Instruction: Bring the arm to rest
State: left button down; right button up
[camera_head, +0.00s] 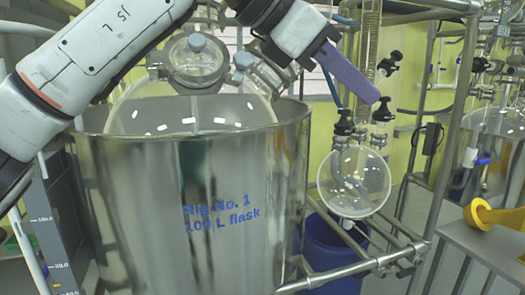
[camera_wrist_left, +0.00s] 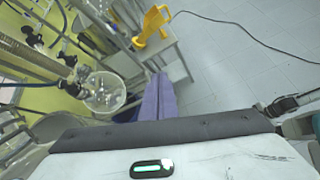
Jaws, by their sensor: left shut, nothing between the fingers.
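My left arm comes in from the left in the head view, in front of and above the large steel vessel (camera_head: 140,190) marked "Rig No. 1 100 L flask". My left gripper (camera_head: 377,97) has purple fingers, shut and empty. They point right and down, near the black-capped valves above a round glass flask (camera_head: 352,182). In the left wrist view the fingers (camera_wrist_left: 160,85) lie together, with the round glass flask (camera_wrist_left: 103,92) to their left. Whether the fingers touch any glassware is not clear; they appear apart from it. My right gripper is not in view.
A glass vessel with clamped lid (camera_head: 195,62) sits inside the steel vessel. A blue bucket (camera_head: 335,250) stands under the round flask. Metal frame tubes (camera_head: 440,140) rise at right. A yellow object (camera_head: 492,217) lies on a grey table, also in the wrist view (camera_wrist_left: 153,25). Open floor (camera_wrist_left: 240,70) shows beyond.

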pick_arm(q)
jog(key=s+d+f+n+g+h, duration=0.2)
jog(key=d+f+n+g+h, duration=0.1)
jog(key=d+f+g+h, duration=0.25)
jog(key=w+a+f+m+t+y, duration=0.25)
jog(key=a+f+m+t, duration=0.45)
jog(key=f+m, duration=0.45)
jog(key=w+a+f+m+t+y, duration=0.1)
jog(key=w+a+f+m+t, duration=0.2)
jog(key=a+f+m+t, duration=0.6)
jog(key=w+a+f+m+t+y, duration=0.25)
jog(key=a+f+m+t, duration=0.2)
jog(key=f+m, duration=0.85)
jog(key=s+a+f+n+g+y, duration=0.25)
jog(key=s+a+f, duration=0.25)
jog(key=f, duration=0.5)
jog(key=s+a+f+n+g+y, duration=0.25)
jog(key=s+a+f+n, duration=0.2)
jog(key=f, duration=0.45)
jog(key=s+a+f+n+g+y, duration=0.1)
jog(key=s+a+f+n+g, duration=0.1)
jog(key=s+f, duration=0.4)
jog(key=s+a+f+n+g+y, duration=0.1)
jog(key=s+f, duration=0.5)
jog(key=s, duration=0.6)
jog(key=shift+a+f+n+g+y, duration=0.35)
jog(key=shift+a+f+n+g, duration=0.1)
jog(key=shift+a+g, duration=0.75)
